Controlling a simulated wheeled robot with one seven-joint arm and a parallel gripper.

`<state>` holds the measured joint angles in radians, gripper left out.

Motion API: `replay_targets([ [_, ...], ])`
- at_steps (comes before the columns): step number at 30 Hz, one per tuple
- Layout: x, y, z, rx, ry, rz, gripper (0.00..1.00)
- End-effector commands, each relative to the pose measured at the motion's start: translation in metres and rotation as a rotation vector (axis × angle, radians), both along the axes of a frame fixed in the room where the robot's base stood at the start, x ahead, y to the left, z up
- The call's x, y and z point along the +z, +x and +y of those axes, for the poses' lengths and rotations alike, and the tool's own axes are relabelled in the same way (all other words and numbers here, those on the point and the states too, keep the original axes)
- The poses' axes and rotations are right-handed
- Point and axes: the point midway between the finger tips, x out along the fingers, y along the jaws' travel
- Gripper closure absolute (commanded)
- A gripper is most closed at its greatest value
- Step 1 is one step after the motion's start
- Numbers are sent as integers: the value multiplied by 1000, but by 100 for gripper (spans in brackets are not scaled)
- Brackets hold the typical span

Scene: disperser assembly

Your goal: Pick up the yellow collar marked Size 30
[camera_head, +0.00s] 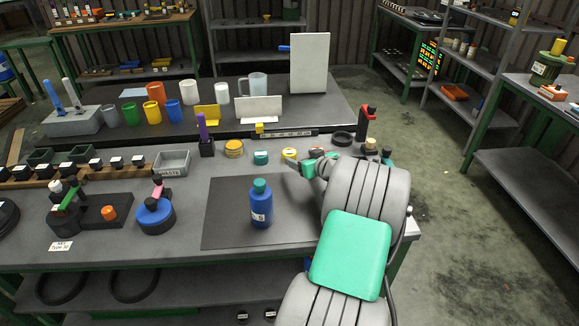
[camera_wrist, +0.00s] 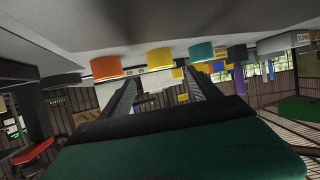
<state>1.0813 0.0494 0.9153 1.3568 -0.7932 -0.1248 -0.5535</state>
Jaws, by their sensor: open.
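The yellow collar (camera_head: 289,153) stands on the workbench behind the dark mat, between a teal collar (camera_head: 261,158) and an orange collar (camera_head: 317,150). Its size mark is too small to read. My gripper (camera_head: 292,165) is open and empty, just in front of the yellow collar in the head view. In the wrist view, which looks upside down, the yellow collar (camera_wrist: 160,59) lies beyond and between the spread fingertips (camera_wrist: 160,76), apart from them. The orange collar (camera_wrist: 106,67) and teal collar (camera_wrist: 201,52) flank it there.
A blue bottle with a teal top (camera_head: 261,205) stands on the dark mat (camera_head: 222,218) left of my arm. An amber jar-like piece (camera_head: 234,148) and a purple-topped holder (camera_head: 206,146) stand farther left. A long dark bar (camera_head: 285,135) lies behind the collars.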

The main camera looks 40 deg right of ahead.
Motion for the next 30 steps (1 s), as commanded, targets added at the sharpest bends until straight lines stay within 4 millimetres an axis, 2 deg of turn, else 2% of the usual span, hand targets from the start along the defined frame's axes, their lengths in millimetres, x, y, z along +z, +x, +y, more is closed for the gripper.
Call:
replay_targets([
  [12,-22,61,-11,3,0,-1,28],
  [15,-24,68,-12,4,-1,-2,28],
  [20,-24,68,-13,3,-1,-2,28],
  [30,-24,68,-13,3,-1,-2,54],
])
